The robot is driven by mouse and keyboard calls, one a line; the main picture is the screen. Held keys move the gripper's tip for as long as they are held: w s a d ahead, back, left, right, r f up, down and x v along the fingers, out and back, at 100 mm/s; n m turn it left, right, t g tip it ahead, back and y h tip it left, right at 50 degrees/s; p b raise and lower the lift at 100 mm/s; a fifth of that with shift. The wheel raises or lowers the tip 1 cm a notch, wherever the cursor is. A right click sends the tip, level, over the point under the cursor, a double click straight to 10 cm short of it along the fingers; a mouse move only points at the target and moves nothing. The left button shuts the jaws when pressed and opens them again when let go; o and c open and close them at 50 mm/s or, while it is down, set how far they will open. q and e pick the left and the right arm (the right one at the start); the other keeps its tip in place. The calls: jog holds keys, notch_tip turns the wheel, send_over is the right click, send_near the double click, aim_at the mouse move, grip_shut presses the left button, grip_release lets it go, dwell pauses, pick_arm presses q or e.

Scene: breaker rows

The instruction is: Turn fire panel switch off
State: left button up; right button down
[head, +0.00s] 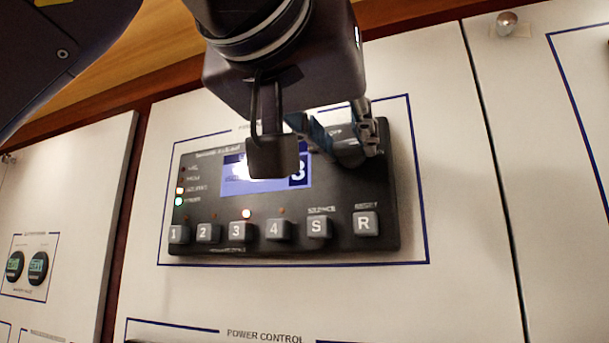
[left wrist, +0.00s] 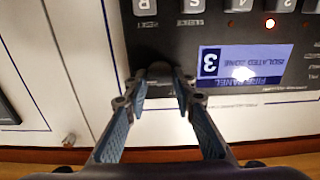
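The fire panel (head: 215,245) is a dark box on the white wall, with a blue screen and a row of numbered grey buttons. Its rotary switch sits at the upper right beside the OFF label (head: 335,132), mostly hidden by my left gripper (head: 325,150). The left wrist view shows the panel upside down, with the dark switch knob (left wrist: 160,72) between the two fingertips of the left gripper (left wrist: 161,90). The fingers are apart, one on each side of the knob; I cannot see clear contact. The switch's pointing direction is not readable. My right gripper is not in view.
The screen (left wrist: 245,65) reads FIRE PANEL, ISOLATED ZONE 3. Buttons S (head: 319,227) and R (head: 365,223) lie below the switch. Two round gauges (head: 38,266) are at the left. A metal knob (head: 507,22) sticks out at the upper right.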

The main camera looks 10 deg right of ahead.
pick_arm(q)
grip_shut()
jog(key=n, duration=0.3)
jog(key=shift+a+n, duration=0.1)
jog(key=shift+n, duration=0.3)
jog(key=n+b, duration=0.1)
jog(key=n, duration=0.3)
jog(key=shift+w+n+b, duration=0.1)
jog(key=shift+n+b, duration=0.2)
jog(key=shift+b, duration=0.05)
jog(key=n+b, duration=0.1)
jog(key=n, duration=0.4)
jog(key=shift+f+b, duration=0.15)
jog(key=shift+b, duration=0.25)
jog(key=shift+n+b, duration=0.7)
jog(key=shift+n, duration=1.6)
